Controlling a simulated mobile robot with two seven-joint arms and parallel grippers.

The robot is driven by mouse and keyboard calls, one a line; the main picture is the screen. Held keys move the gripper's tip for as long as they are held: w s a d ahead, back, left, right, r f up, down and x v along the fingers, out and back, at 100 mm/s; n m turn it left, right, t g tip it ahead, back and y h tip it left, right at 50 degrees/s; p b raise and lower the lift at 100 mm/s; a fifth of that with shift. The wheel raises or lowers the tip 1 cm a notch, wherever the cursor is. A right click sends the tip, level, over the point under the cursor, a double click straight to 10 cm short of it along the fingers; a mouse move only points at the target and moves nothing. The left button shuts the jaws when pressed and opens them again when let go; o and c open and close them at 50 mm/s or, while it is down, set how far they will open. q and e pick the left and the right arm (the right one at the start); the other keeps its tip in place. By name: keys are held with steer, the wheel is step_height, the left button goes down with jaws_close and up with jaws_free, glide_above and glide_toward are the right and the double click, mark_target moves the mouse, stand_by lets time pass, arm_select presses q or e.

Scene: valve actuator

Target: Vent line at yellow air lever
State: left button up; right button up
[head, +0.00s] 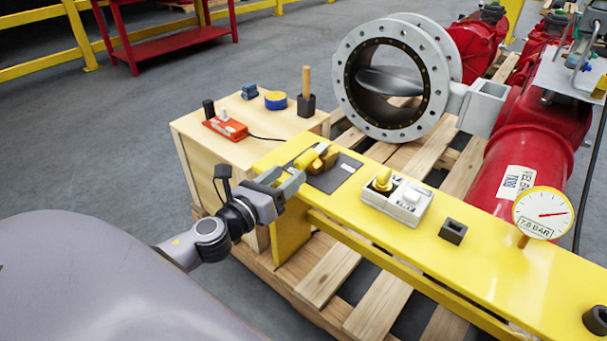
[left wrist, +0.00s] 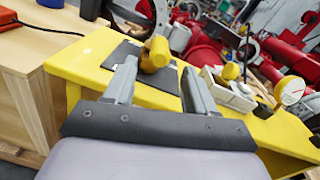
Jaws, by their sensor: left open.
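The yellow air lever (head: 324,157) sits on a dark plate (head: 340,176) near the left end of the yellow bench. In the left wrist view the yellow lever (left wrist: 156,52) shows just beyond the fingertips, between their lines. My left gripper (head: 290,182) is open and empty, at the bench's left end, a little to the left of the lever and apart from it as far as I can tell. The open fingers (left wrist: 158,80) also show in the left wrist view. A pressure gauge (head: 543,213) reads about 7.0 BAR. My right gripper is not in view.
The yellow bench (head: 480,270) also holds a grey box with a yellow knob (head: 396,198) and a small black block (head: 452,231). A wooden crate (head: 190,140) with an orange device (head: 225,128) stands behind my arm. A grey flanged valve (head: 345,105) stands beyond the bench.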

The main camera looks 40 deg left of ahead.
mark_target(298, 166)
arm_select(q)
steer(key=shift+w, duration=3.6)
jaws_close()
